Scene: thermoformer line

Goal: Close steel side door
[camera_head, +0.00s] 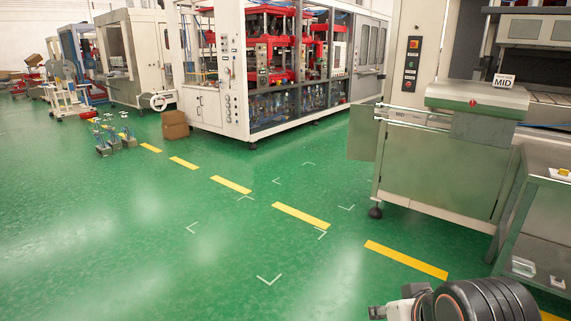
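A steel door panel (362,132) stands out from the left edge of the white machine (445,140) at the right. It looks swung open, with its broad face showing. A long steel front panel (440,170) covers the machine's lower side, and I cannot tell whether it is a door too. My gripper (397,308) shows only in part at the bottom edge, beside the dark round link of my arm. It is well below and in front of the door panel, apart from it. Its fingers are mostly cut off, so its opening is unclear.
A steel cabinet (535,225) with drawers stands close at the right edge. A drawer-like rail unit (415,117) juts from the machine above the panel.

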